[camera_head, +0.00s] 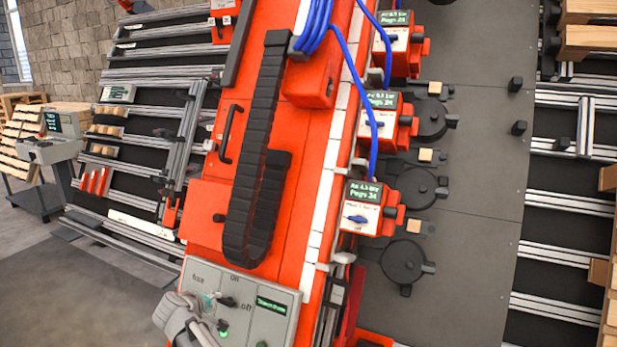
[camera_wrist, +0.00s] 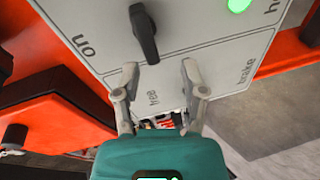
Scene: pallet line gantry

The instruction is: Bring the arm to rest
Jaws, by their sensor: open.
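My gripper (camera_wrist: 157,85) is open and empty in the wrist view, its two grey fingers spread in front of a grey control panel (camera_wrist: 185,28). A black rotary switch (camera_wrist: 145,32) stands on the panel just beyond the fingertips. In the head view my gripper is at the lower left, over the left end of the same panel (camera_head: 285,328). The panel bears labels such as "free", "on" and "off", black knobs, a green light (camera_head: 222,325) and a small green display (camera_head: 271,305). Whether the fingertips touch the panel cannot be told.
A red gantry beam (camera_head: 280,125) with a black cable chain (camera_head: 253,165) rises above the panel. Red tool units (camera_head: 371,207) with blue hoses hang on its right side. A machine with a screen (camera_head: 52,135) stands at the left. Grey floor (camera_head: 90,285) lies open at lower left.

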